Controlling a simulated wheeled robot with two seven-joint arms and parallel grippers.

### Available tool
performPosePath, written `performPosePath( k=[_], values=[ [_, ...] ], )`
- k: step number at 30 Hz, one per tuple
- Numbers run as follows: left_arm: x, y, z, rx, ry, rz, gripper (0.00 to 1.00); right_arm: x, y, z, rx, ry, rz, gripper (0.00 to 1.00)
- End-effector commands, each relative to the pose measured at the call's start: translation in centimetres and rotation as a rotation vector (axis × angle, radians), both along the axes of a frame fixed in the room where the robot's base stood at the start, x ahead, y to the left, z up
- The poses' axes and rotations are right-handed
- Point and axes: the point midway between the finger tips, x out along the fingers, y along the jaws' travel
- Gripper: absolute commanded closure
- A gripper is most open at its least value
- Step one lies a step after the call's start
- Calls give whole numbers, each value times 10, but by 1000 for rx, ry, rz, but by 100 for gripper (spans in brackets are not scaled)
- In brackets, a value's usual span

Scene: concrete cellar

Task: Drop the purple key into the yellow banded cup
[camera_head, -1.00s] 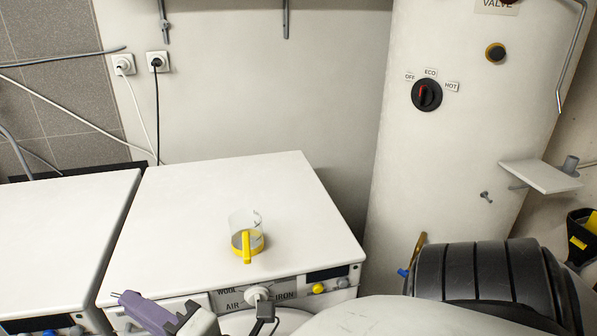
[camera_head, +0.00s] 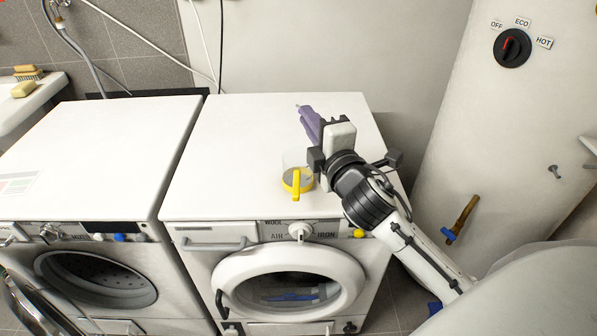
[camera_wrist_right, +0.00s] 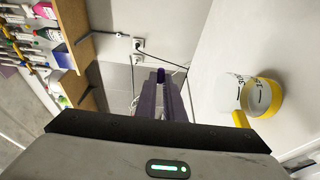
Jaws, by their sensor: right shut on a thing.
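The yellow banded cup (camera_head: 291,182) stands upright on the white top of the right-hand machine, near its front edge. It is clear above, with a yellow band and yellow handle; my right gripper partly covers it in the head view. In the right wrist view the cup (camera_wrist_right: 264,97) is to the right of the fingers. My right gripper (camera_head: 304,112) is above the machine top, with its fingers pointing past the cup toward the back. It is shut on the purple key (camera_wrist_right: 160,75), mostly hidden between the fingers, with only a small end showing. My left gripper is not in view.
The right-hand machine top (camera_head: 240,140) is otherwise clear. Another white machine (camera_head: 110,140) stands to its left. A boiler with a black dial (camera_head: 512,48) stands at the right. In the right wrist view, shelves with bottles (camera_wrist_right: 40,35) show at the left.

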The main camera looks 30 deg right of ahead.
Motion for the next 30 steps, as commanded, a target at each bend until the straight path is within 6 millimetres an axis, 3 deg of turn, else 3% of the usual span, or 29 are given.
performPosePath(
  k=[17,28,29,30],
  values=[
    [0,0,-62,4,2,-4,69,0,0,-57,-1,0,0,100],
    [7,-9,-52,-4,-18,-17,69,0,0,-59,-1,0,0,100],
    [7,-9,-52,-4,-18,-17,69,0,0,-59,-1,0,0,87],
    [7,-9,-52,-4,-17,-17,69,0,0,-59,-1,0,0,80]
  ],
)
